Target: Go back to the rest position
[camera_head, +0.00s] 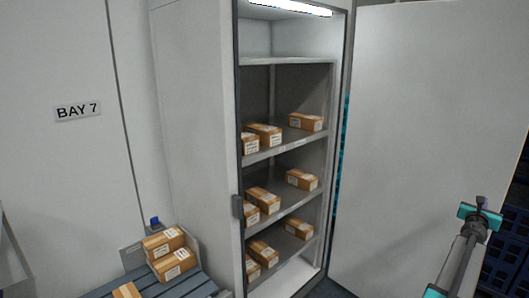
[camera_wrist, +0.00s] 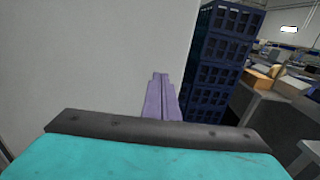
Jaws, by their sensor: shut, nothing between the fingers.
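My gripper (camera_head: 481,202) is at the right of the head view, raised on my arm in front of the open white cabinet door (camera_head: 425,130). In the wrist view its two purple fingers (camera_wrist: 161,97) lie together, shut, with nothing held. The fingers point toward the pale door panel (camera_wrist: 90,55) and the edge where it ends. I cannot tell how far the fingertips are from the door.
A tall cabinet (camera_head: 195,120) stands open, with several cardboard boxes (camera_head: 264,134) on its shelves. More boxes (camera_head: 163,242) sit on a slatted surface (camera_head: 190,285) at lower left. Stacked blue crates (camera_wrist: 217,62) and a grey workbench (camera_wrist: 262,115) stand beyond the door.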

